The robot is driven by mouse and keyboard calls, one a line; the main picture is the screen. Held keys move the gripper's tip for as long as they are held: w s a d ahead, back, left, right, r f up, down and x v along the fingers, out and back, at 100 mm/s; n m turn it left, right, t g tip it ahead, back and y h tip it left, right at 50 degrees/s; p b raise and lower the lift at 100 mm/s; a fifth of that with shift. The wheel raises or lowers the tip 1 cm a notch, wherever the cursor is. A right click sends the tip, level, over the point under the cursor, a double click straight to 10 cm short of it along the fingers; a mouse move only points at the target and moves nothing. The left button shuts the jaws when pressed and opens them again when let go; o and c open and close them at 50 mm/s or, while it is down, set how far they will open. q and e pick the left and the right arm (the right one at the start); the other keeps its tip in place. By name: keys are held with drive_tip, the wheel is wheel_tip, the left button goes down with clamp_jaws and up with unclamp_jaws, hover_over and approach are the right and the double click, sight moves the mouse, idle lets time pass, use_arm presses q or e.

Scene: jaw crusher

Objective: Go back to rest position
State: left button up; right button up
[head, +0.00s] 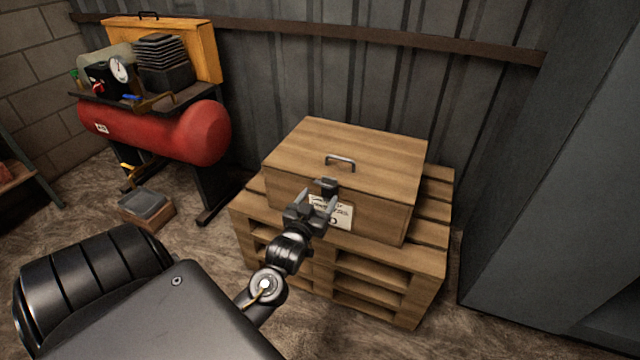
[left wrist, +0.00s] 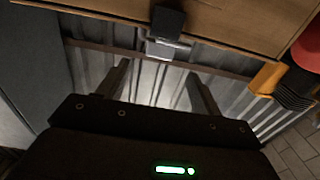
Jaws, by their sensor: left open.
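My left gripper (head: 318,199) is open in front of the wooden box (head: 345,152), near a dark block (head: 326,186) at the top front edge of the box. Nothing shows between its fingers. In the left wrist view my left gripper (left wrist: 158,70) has its two fingers spread apart, and the box (left wrist: 235,22) and dark block (left wrist: 168,22) appear upside down beyond them. The lid lies flat and closed, with a metal handle (head: 340,161) on top. A white label (head: 335,212) is partly behind the gripper. My right gripper is not in view.
The box stands on wooden pallets (head: 420,275). A red tank (head: 160,130) with tools and a yellow case (head: 200,45) is at the left. A small crate (head: 147,208) lies on the floor. A grey cabinet (head: 560,200) stands close at the right.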

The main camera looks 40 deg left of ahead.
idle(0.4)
